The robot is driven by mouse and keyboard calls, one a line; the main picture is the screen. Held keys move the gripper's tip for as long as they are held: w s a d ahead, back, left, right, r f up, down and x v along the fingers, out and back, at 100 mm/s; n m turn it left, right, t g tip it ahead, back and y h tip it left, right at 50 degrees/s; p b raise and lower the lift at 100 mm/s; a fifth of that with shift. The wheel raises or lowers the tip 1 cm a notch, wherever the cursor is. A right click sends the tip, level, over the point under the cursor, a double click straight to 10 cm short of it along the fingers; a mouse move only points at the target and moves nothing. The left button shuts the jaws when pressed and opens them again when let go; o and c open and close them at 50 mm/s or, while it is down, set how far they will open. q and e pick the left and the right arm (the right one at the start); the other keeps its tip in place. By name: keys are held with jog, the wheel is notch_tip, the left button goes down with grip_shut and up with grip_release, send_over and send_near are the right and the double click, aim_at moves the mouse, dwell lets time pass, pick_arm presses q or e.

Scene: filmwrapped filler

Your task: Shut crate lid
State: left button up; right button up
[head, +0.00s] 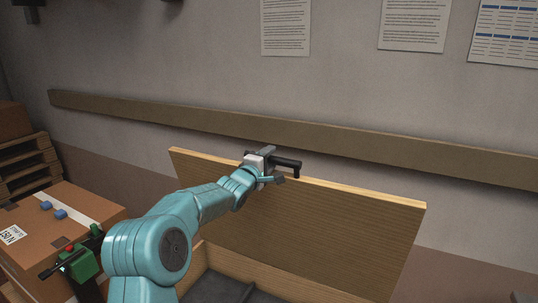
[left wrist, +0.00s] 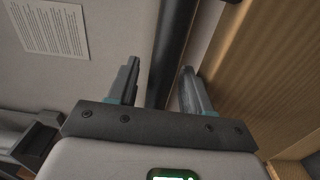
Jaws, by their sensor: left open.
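The wooden crate lid (head: 320,225) stands raised, nearly upright, at the back of the crate (head: 245,264). The crate is open and something dark grey shows inside; its front is cut off. My left gripper (head: 277,178) is at the lid's top edge, left of its middle, beside a dark bar (head: 287,162) that looks like a handle. In the left wrist view my left gripper (left wrist: 157,88) is open. The dark bar (left wrist: 173,45) runs between or just behind its fingers, and I cannot tell whether they touch. The lid (left wrist: 265,60) is at the right there. My right gripper is not in view.
A cardboard carton (head: 100,208) stands at left, with small blue items (head: 53,209) and a green tool (head: 82,262) near my arm. Stacked pallets (head: 25,160) are behind it. A wall rail (head: 400,149) runs behind the lid. Paper sheets hang above.

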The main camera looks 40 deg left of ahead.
pick_arm(q)
jog(key=shift+w+a, duration=0.1)
jog(key=shift+w, duration=0.15)
grip_shut()
